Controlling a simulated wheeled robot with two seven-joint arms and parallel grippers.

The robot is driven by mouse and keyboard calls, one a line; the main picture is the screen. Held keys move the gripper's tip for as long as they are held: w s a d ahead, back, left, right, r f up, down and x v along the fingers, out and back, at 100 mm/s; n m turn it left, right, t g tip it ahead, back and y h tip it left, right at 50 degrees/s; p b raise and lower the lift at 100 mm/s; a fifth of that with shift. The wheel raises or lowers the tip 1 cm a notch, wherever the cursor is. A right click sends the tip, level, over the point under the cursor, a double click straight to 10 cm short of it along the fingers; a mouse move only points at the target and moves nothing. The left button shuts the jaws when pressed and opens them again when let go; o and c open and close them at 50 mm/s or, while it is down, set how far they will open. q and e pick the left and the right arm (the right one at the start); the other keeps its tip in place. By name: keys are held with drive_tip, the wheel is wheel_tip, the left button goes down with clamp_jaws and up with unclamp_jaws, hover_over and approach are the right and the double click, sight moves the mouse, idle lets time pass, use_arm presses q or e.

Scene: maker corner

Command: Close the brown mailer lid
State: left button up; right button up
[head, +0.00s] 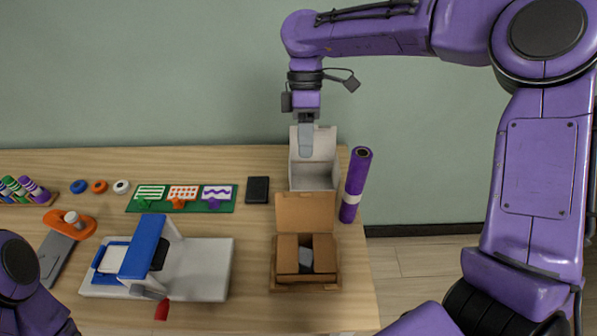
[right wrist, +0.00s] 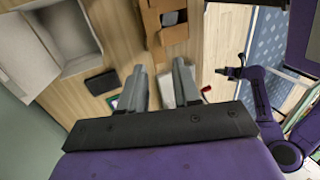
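The brown mailer (head: 305,284) stands at the table's front right, its lid (head: 305,212) raised upright at the back. Inner flaps stand beside a grey item (head: 306,258) inside it. The mailer also shows at the top of the right wrist view (right wrist: 172,35). My right gripper (head: 306,152) is above and behind the mailer, in front of the white box's raised lid. Its two fingers are apart and empty in the right wrist view (right wrist: 160,82). My left arm shows at the lower left of the head view; what seems its gripper (right wrist: 232,72) is small and dark in the wrist view.
An open white box (head: 314,178) stands behind the mailer. A purple roll (head: 355,185) stands to the right, near the table edge. A blue and white machine (head: 205,270) is to the left. A black flat item (head: 258,190) and a green board (head: 180,206) lie behind it.

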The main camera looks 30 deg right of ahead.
sight(304, 193)
drive_tip(key=x, duration=0.8)
drive_tip(key=shift+s+a+f, duration=0.1)
drive_tip(key=shift+a+f, duration=0.15)
drive_tip(key=shift+f, duration=0.1)
drive_tip(key=shift+s+f, duration=0.3)
drive_tip(key=shift+f, duration=0.1)
clamp_jaws()
idle(0.5)
